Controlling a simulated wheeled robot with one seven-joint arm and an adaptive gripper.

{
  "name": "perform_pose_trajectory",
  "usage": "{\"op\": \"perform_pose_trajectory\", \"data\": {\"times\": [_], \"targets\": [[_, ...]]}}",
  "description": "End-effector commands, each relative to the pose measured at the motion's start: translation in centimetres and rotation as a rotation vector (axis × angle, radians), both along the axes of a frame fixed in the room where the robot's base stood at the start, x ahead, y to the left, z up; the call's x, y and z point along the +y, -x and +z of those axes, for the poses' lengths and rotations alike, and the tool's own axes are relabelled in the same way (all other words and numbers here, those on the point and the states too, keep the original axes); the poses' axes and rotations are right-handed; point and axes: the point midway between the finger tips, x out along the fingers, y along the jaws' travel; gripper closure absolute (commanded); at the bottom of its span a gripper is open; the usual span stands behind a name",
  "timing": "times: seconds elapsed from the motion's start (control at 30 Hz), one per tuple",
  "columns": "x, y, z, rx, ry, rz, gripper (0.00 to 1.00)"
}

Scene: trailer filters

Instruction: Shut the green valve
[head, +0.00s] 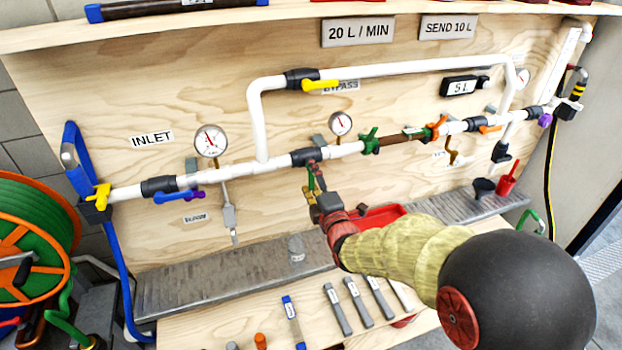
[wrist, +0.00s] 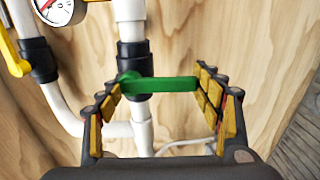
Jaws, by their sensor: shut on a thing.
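The green valve's dark body (head: 306,157) sits on the white pipe below the bypass loop. Its green handle (wrist: 165,84) stands crosswise to the pipe in the wrist view and points downward from the pipe in the head view. My gripper (wrist: 162,76) has its yellow-padded fingers at the handle's two ends, closed on it lengthwise. In the head view my gripper (head: 317,184) partly hides the handle.
A yellow-handled valve (head: 318,85) is on the bypass pipe above. A blue-handled valve (head: 175,196) is at the left. Pressure gauges (head: 211,140) stand above the pipe. A metal ledge (head: 190,286) and a red tray (head: 378,217) lie below.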

Motion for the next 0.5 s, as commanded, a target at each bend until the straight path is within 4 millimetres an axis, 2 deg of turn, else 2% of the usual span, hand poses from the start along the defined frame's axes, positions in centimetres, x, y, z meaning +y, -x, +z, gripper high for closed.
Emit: {"op": "perform_pose_trajectory", "data": {"times": [0.03, 0.07, 0.37, 0.5], "targets": [[0.04, 0.01, -0.04, 0.000, 0.004, 0.001, 0.80], [0.04, 0.01, -0.04, 0.000, 0.004, 0.001, 0.33], [0.02, 0.01, -0.03, 0.000, 0.001, 0.001, 0.16], [0.01, 0.00, -0.02, 0.000, 0.001, 0.000, 0.15]]}}
